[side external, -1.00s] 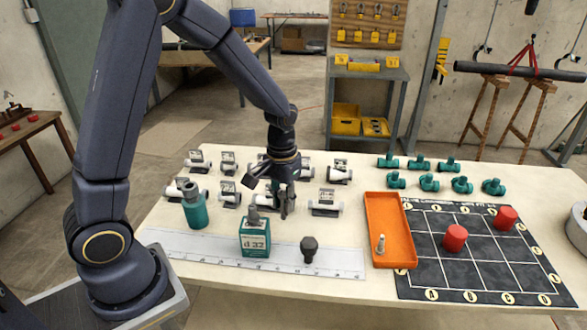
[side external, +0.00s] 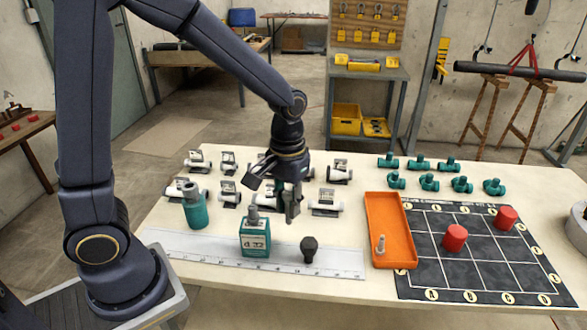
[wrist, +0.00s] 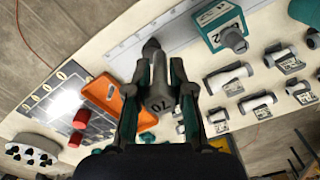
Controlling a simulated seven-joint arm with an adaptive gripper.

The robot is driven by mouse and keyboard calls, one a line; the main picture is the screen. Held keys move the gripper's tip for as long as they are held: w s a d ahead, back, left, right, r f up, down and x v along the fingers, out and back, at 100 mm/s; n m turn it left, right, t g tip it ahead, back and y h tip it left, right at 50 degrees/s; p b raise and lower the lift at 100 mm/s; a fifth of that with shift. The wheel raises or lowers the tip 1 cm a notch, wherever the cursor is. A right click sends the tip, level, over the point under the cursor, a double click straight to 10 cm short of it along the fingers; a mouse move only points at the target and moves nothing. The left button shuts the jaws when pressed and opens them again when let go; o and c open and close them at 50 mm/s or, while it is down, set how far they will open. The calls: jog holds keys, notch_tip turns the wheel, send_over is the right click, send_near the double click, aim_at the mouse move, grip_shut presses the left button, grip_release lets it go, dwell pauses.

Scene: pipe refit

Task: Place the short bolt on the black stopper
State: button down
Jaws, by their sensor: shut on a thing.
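My gripper (side external: 288,200) is shut on a grey bolt (side external: 292,211), held above the table. In the wrist view my gripper (wrist: 158,108) has the bolt's head (wrist: 159,103), marked 70, between its fingers, with the shank pointing away. The black stopper (side external: 309,250) stands on the table by the white ruler strip, below and slightly right of the gripper in the side view. It also shows in the wrist view (wrist: 151,46), just beyond the bolt's far end and partly hidden. The bolt and stopper look apart.
A teal block marked d 32 (side external: 255,241) stands left of the stopper. White pipe pieces (side external: 325,208) lie behind. A black grid mat (side external: 480,275) with red cylinders (side external: 455,238) is farther right.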

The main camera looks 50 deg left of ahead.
jog(key=w+f, duration=0.5)
jog(key=f, duration=0.1)
jog(key=shift+w+d+f, duration=0.2)
jog(key=shift+w, duration=0.2)
jog(key=shift+f, duration=1.5)
jog(key=shift+f, duration=0.15)
jog(key=c, duration=1)
grip_release()
